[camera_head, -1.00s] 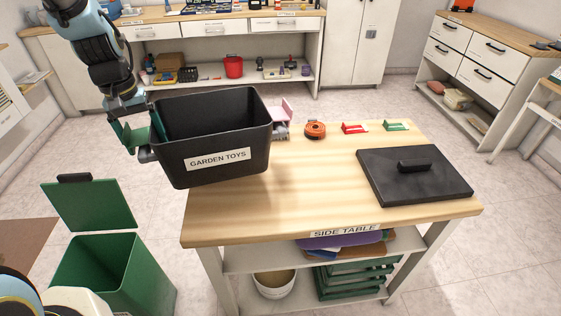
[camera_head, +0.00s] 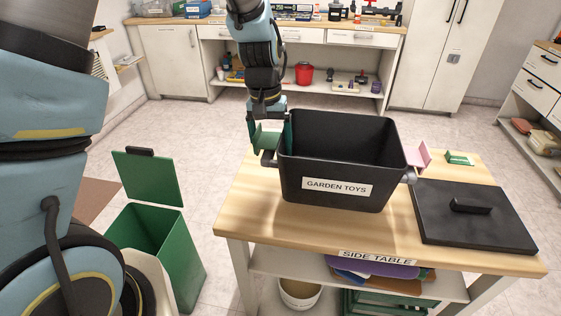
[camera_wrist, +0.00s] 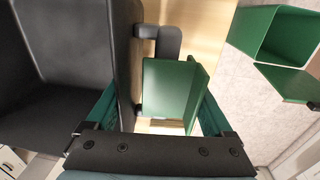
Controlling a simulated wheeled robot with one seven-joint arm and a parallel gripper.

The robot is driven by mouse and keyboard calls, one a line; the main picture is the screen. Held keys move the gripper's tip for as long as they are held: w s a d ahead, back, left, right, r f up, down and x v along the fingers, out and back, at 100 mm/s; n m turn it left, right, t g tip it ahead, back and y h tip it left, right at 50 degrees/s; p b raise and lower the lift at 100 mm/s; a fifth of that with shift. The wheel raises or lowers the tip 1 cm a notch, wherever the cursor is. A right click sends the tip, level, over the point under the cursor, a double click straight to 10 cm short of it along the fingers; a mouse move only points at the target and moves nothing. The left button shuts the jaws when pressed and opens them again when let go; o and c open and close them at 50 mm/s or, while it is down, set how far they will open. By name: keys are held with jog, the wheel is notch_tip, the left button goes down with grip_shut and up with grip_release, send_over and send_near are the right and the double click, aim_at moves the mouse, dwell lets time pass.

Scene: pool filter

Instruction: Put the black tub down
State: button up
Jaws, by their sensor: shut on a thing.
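The black tub (camera_head: 338,160) labelled GARDEN TOYS is upright at the left and middle of the side table (camera_head: 245,205). It is over or on the wood top; I cannot tell whether its base touches. The visible inside looks empty.
A black lid (camera_head: 472,215) lies flat on the table's right part. A pink item (camera_head: 418,157) and a green item (camera_head: 459,158) are behind it. An open green bin (camera_head: 160,245) stands left of the table. Bare wood shows at the table's front and left.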

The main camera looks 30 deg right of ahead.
jog(key=shift+f+p, duration=0.55)
jog(key=shift+f, duration=2.35)
jog(key=shift+f, duration=0.2)
jog(key=o, duration=1.5)
jog(key=r, duration=0.4)
jog(key=r+b, duration=0.1)
jog(key=r, duration=0.3)
jog(key=a+r+b, duration=0.1)
jog(key=r, duration=0.3)
jog(key=shift+w+r, duration=0.2)
jog(key=shift+w, duration=0.05)
jog(key=w+a+n+t, duration=0.1)
jog(key=w+a+n, duration=0.15)
jog(key=a, duration=0.65)
jog(key=w+a+n, duration=0.1)
jog(key=w+a, duration=0.2)
jog(key=a, duration=0.7)
jog(key=s+a+n, duration=0.1)
jog(key=a, duration=0.3)
jog(key=s+a+n, duration=0.1)
jog(key=a, duration=0.3)
jog(key=s+a+n+t, duration=0.1)
jog(key=a, duration=0.4)
jog(key=shift+s+r+y, duration=0.2)
jog(key=shift+s+y, duration=0.1)
jog(key=shift+s, duration=0.1)
